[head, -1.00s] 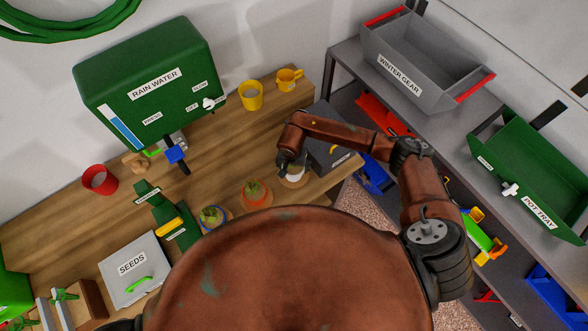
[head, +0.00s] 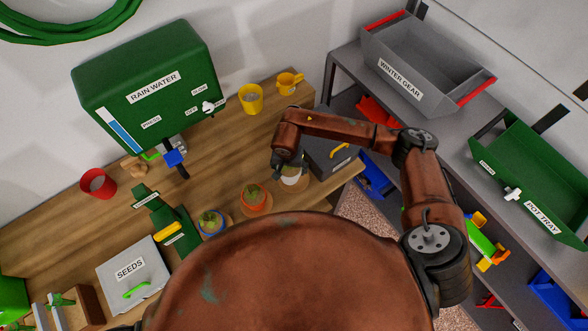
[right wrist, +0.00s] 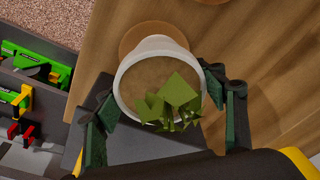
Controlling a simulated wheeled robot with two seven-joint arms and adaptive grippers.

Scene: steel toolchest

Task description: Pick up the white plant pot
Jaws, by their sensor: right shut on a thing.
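The white plant pot (head: 291,180) holds soil and a green plant, clearest in the right wrist view (right wrist: 124,78). My right gripper (right wrist: 165,97) is shut on it, with a dark green finger pad on each side of the pot. In the head view the right gripper (head: 287,166) comes down over the pot and hides part of it. A round brown saucer (right wrist: 150,32) shows beyond the pot's rim; the pot seems close above it, but I cannot tell the gap. My left gripper is not in view.
A terracotta pot (head: 254,202) and a blue-rimmed pot (head: 212,222) stand to the left on the wooden bench (head: 100,212). A dark grey box (head: 333,156) is close at the right. A green pot tray (head: 530,185) sits on the shelf at far right.

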